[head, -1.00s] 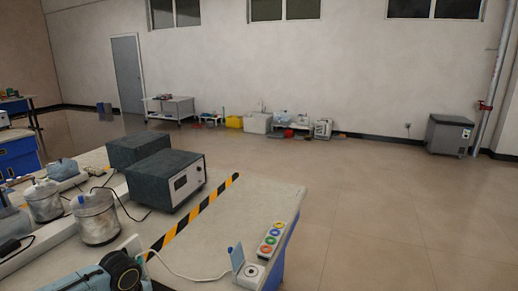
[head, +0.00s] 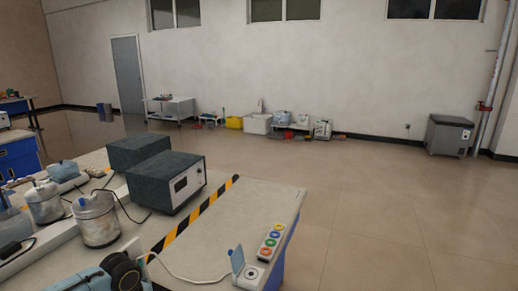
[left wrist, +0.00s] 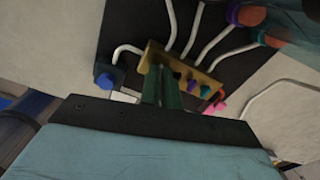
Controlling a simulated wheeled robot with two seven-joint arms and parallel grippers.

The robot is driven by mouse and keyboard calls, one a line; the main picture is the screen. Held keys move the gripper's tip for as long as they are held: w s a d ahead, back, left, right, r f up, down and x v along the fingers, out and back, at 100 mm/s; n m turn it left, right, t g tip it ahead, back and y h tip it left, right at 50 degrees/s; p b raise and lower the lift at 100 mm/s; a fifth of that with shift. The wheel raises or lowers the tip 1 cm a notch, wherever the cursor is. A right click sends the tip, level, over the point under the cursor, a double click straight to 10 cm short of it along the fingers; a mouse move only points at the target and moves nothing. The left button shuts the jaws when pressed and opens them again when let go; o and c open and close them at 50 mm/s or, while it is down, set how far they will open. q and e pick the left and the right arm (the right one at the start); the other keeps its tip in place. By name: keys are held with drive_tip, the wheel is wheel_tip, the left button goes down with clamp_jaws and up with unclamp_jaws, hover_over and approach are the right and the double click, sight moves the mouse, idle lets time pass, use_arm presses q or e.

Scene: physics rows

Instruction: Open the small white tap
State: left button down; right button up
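In the left wrist view my left gripper (left wrist: 160,70) points at a brass-coloured manifold bar (left wrist: 185,68). Its two dark green fingers lie close together, with no object visible between them. The bar carries white bent pipes (left wrist: 212,47) and several small coloured knobs. A blue knob (left wrist: 105,78) is left of the fingers, and red and purple ones are to the right. A pale piece (left wrist: 123,97) shows partly behind the gripper body; I cannot tell whether it is the small white tap. No white tap can be made out in the head view. My right gripper is not in view.
In the head view a grey box instrument (head: 168,183), metal canisters (head: 96,220) and a button panel (head: 271,243) stand on the bench (head: 240,210). A white cable (head: 190,279) crosses its front. Larger purple-orange and teal knobs (left wrist: 267,38) sit upper right in the wrist view.

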use_arm(q)
drive_tip(key=n+p, duration=0.2)
drive_tip(key=p, duration=0.1)
drive_tip(key=n+p, duration=0.1)
drive_tip(key=n, duration=0.1)
drive_tip(key=shift+s+r, duration=0.1)
drive_tip(key=shift+r, duration=0.15)
drive_tip(key=shift+f+n+p, duration=0.1)
drive_tip(key=shift+n+p, duration=0.4)
drive_tip(key=shift+p, duration=0.05)
drive_tip(key=shift+f+n, duration=0.1)
drive_tip(key=shift+n, duration=0.3)
drive_tip(key=shift+f, duration=0.1)
